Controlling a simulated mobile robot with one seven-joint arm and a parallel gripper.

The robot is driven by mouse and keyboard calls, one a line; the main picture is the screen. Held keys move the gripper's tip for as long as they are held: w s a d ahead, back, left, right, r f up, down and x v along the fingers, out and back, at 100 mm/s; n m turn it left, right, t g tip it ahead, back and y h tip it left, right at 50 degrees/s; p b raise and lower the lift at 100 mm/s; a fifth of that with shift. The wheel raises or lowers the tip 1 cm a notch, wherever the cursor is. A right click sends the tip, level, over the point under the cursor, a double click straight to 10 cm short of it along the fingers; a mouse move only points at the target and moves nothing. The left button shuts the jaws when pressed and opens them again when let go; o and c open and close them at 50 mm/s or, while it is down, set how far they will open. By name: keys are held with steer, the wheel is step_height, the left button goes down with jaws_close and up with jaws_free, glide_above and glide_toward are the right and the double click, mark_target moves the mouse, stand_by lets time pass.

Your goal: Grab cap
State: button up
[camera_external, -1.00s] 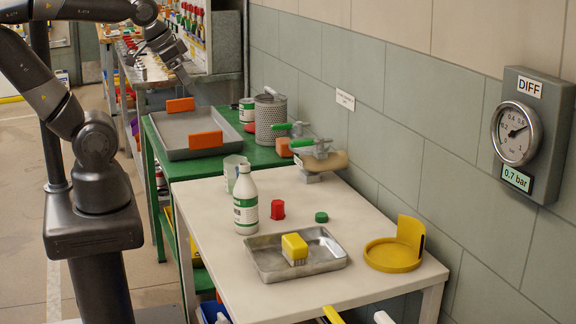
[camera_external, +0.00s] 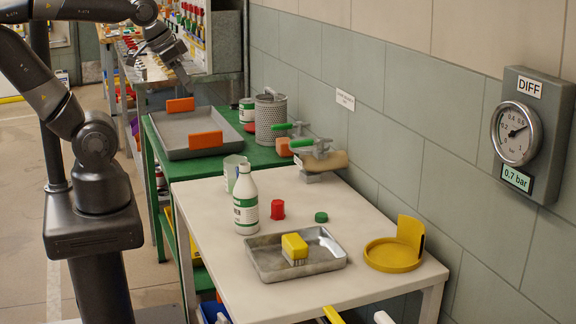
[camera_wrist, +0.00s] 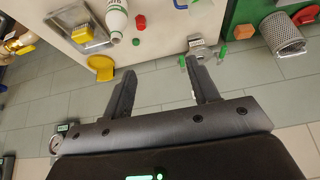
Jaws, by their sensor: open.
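A small green cap (camera_external: 321,217) lies on the pale table (camera_external: 215,205), just right of a red cup-shaped piece (camera_external: 277,209). The green cap also shows in the wrist view (camera_wrist: 136,41), beside the red piece (camera_wrist: 140,22) and the bottle. The white bottle (camera_external: 245,205) with a green label stands upright left of the red piece. My gripper (camera_wrist: 160,60) is open and empty, with floor and wall tiles behind its fingers. In the external view my gripper (camera_external: 182,72) hangs at the upper left, well away from the cap.
A metal tray (camera_external: 330,262) with a yellow brush (camera_external: 295,248) lies in front of the cap. A yellow round holder (camera_external: 393,256) stands at right. Valves with green handles (camera_external: 302,142) and a perforated can (camera_external: 270,120) stand behind, near the tiled wall.

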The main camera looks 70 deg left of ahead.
steer(key=w+d+f+m+g, duration=0.1)
steer(key=w+f+m, duration=0.2)
steer(key=w+m, duration=0.35)
steer(key=m+g, duration=0.5)
steer(key=m, duration=2)
glide_above(278, 202)
steer(key=shift+n, duration=0.25)
steer(key=f, duration=2.1)
steer(key=shift+s+f, duration=0.25)
step_height(278, 202, down, 4)
steer(key=shift+f, duration=0.25)
steer(key=shift+w+a+f, duration=0.1)
steer(key=shift+w+f, duration=0.05)
steer(key=shift+f, duration=1.25)
steer(key=shift+w+f, duration=0.1)
steer(key=shift+f, duration=1.3)
steer(key=shift+c, duration=0.3)
